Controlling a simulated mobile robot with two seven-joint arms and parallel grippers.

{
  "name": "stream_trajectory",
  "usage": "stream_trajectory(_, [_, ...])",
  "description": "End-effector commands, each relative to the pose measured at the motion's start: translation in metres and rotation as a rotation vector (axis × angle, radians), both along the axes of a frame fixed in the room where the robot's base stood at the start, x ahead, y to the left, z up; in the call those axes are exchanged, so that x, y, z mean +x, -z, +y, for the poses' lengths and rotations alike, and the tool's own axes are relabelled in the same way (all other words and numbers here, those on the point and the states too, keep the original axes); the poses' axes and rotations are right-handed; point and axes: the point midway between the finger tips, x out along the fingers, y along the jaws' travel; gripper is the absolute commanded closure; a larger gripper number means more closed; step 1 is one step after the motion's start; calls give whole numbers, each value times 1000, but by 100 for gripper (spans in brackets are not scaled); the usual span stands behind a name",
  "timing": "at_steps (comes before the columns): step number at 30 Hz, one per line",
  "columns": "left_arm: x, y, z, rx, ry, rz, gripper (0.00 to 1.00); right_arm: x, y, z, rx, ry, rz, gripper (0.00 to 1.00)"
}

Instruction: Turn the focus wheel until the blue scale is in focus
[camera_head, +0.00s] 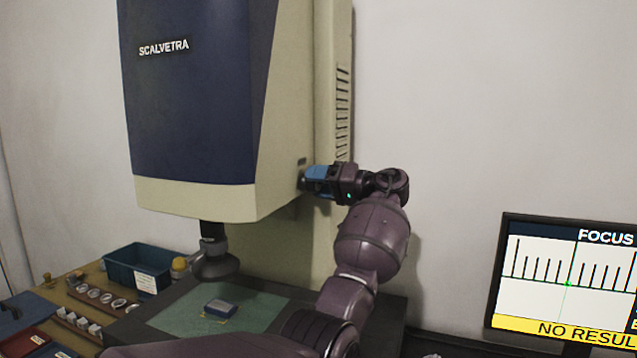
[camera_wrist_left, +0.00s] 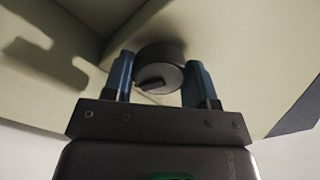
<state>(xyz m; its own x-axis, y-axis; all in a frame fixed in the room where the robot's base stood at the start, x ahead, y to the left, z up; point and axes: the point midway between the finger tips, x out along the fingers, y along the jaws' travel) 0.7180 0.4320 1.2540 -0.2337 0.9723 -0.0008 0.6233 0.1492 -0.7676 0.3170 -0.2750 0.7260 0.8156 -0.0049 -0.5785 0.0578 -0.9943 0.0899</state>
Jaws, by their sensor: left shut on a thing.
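The focus wheel (camera_wrist_left: 163,72) is a dark, round knob on the side of the cream and navy measuring machine (camera_head: 195,90). In the left wrist view it sits between the two blue fingers. My left gripper (camera_head: 310,178) is shut on the wheel, at the machine's right side; in the head view the fingers mostly hide the wheel. The monitor (camera_head: 565,285) at right is headed FOCUS. It shows a row of dark, distinct tick marks with a green mark among them, and a yellow band reading "NO RESUL", cut off by the frame. My right gripper is not in view.
A small grey-blue block (camera_head: 221,306) lies on the green stage (camera_head: 170,318) below the lens (camera_head: 213,258). A blue bin (camera_head: 135,268) and a wooden board (camera_head: 70,295) with rings stand at left. The wall right of my arm is clear.

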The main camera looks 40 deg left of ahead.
Motion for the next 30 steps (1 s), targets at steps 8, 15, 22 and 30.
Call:
stream_trajectory(8, [0, -2, 0, 2, 2, -4, 28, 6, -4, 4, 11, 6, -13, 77])
stream_trajectory(15, [0, -1, 0, 1, 1, -3, 22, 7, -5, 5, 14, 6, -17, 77])
stream_trajectory(22, [3, 0, -11, 2, 2, -2, 22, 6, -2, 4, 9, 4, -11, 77])
stream_trajectory(30, [15, 2, -57, 3, 3, 0, 22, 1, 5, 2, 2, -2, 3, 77])
